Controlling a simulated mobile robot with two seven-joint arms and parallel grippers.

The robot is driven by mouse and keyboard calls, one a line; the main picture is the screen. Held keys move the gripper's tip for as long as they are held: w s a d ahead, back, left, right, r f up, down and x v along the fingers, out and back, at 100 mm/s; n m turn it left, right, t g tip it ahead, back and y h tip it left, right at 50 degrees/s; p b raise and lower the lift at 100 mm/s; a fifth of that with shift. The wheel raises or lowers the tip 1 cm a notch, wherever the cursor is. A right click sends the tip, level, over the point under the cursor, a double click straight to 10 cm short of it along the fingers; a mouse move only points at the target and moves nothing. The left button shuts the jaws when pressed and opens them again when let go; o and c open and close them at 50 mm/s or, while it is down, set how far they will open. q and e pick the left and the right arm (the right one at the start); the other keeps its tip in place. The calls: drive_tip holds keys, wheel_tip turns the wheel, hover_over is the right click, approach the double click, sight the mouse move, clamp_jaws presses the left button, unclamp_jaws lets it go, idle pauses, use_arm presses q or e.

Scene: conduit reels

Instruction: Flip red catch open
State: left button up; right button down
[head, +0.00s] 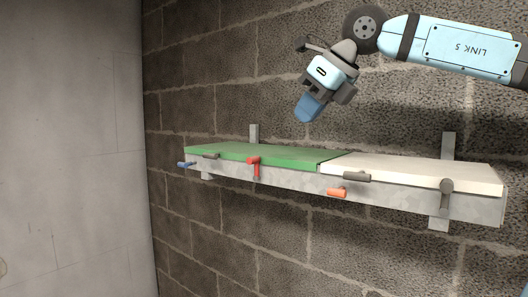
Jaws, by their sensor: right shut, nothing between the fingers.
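The red catch (256,168) sits on the front edge of a wall-mounted metal trough, at the green lid (245,153). Its long part hangs down over the trough's front face, with a short red part at the top. My right gripper (305,112) is up and to the right of the catch, in front of the block wall, apart from the trough. Its blue fingers point down and to the left and are shut with nothing in them. My left gripper is not in view.
A blue catch (185,164) is at the trough's left end. An orange catch (337,192) and a grey catch (446,193) are on the right part, below the white lid (415,172). A dark grey handle (356,177) is near the lids' joint. The space before the trough looks clear.

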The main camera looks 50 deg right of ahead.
idle(0.3)
drive_tip(key=b, duration=0.2)
approach(254, 168)
wheel_tip(254, 168, down, 3)
drive_tip(key=s, duration=0.2)
drive_tip(key=w, duration=0.1)
drive_tip(key=w+p, duration=0.1)
drive_tip(key=w, duration=0.1)
drive_tip(key=w+a+f, duration=0.1)
drive_tip(key=shift+w+a+p, duration=0.1)
drive_tip(key=shift+w+p, duration=0.25)
drive_tip(key=shift+w, duration=0.05)
